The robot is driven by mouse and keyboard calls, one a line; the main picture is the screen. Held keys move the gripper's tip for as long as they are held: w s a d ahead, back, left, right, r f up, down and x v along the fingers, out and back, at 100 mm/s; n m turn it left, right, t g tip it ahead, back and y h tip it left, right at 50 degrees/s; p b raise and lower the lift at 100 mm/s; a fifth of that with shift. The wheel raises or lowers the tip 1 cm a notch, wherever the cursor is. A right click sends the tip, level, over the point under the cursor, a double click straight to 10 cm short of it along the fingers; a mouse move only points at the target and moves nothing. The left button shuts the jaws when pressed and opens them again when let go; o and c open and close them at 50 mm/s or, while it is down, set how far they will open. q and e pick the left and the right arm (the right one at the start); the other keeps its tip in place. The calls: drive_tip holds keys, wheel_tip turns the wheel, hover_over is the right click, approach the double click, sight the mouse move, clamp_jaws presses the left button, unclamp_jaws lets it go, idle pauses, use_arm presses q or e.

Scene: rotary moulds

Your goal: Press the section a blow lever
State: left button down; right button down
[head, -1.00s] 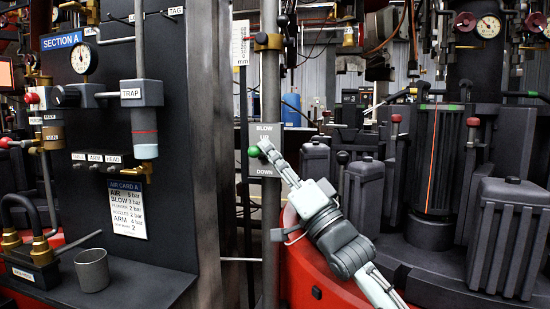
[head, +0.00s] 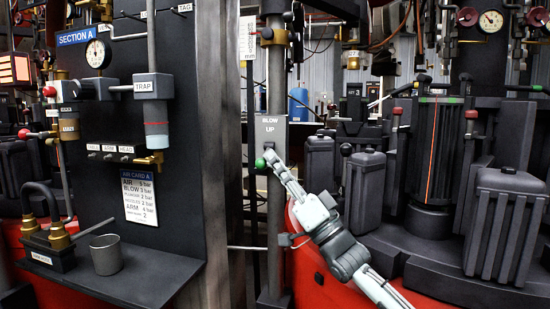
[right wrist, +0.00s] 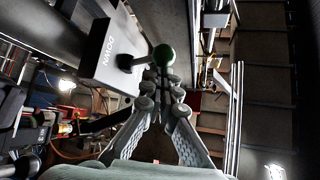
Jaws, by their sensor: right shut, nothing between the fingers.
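The blow lever is a dark stem with a green ball knob (head: 260,163), standing out from a grey box (head: 271,131) marked BLOW and UP. The knob sits near the lower part of the box face. My right gripper (head: 269,154) is shut and empty, its fingertips right at the knob. In the right wrist view the green knob (right wrist: 163,55) is just beyond the closed fingertips (right wrist: 161,76), which look to be against it. The box face there (right wrist: 108,55) reads DOWN. My left gripper is in neither view.
The SECTION A panel (head: 115,170) stands at the left, with a gauge, trap and several small valves. A grey cup (head: 106,258) stands on its shelf (head: 150,275). A vertical post (head: 275,215) carries the box. Dark mould blocks (head: 505,225) fill the right.

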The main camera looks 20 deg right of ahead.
drive_tip(key=shift+f, duration=0.1)
idle(0.5)
drive_tip(key=s+d+f, duration=0.2)
drive_tip(key=s+d, duration=0.6)
drive_tip(key=s, duration=0.4)
idle(0.5)
